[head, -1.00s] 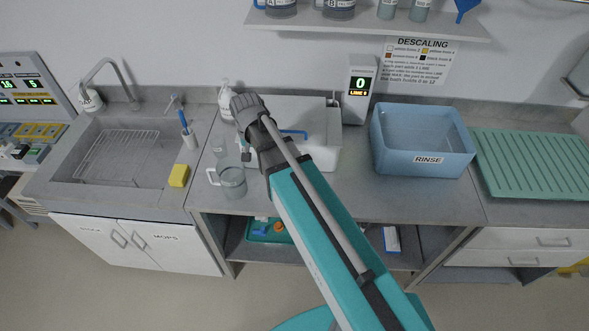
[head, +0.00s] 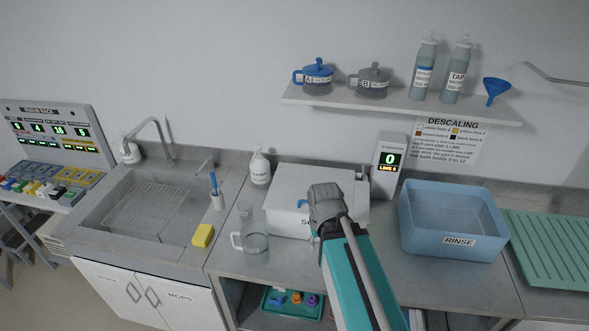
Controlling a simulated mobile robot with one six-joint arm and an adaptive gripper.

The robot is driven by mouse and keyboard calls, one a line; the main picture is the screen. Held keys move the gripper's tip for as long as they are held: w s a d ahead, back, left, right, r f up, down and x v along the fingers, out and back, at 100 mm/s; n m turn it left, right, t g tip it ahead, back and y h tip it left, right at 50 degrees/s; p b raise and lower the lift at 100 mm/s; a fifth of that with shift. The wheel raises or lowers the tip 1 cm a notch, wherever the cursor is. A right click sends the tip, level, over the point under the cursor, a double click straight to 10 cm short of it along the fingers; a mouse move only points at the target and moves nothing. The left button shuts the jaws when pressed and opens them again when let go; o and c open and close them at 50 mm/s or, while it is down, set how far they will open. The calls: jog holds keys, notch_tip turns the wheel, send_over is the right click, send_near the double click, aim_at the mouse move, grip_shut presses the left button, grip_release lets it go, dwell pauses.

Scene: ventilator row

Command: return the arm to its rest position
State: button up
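My arm reaches up from the bottom of the head view, its teal link leading to a dark grey wrist. My gripper (head: 314,234) is at the far end of the arm, in front of the white lidded box on the counter. The wrist mostly hides it, so its fingers cannot be made out clearly. I cannot tell whether it is open or shut, and I see nothing held in it.
The white box (head: 285,208) stands behind my wrist. A clear jug (head: 256,246) is left of it, the blue RINSE tub (head: 452,222) right. A display post (head: 388,165) stands behind. A shelf (head: 400,105) with jugs and bottles overhangs. The sink (head: 110,212) is at left.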

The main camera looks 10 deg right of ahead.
notch_tip(320, 180, down, 7)
jog(key=b, duration=0.6)
dwell(1.0)
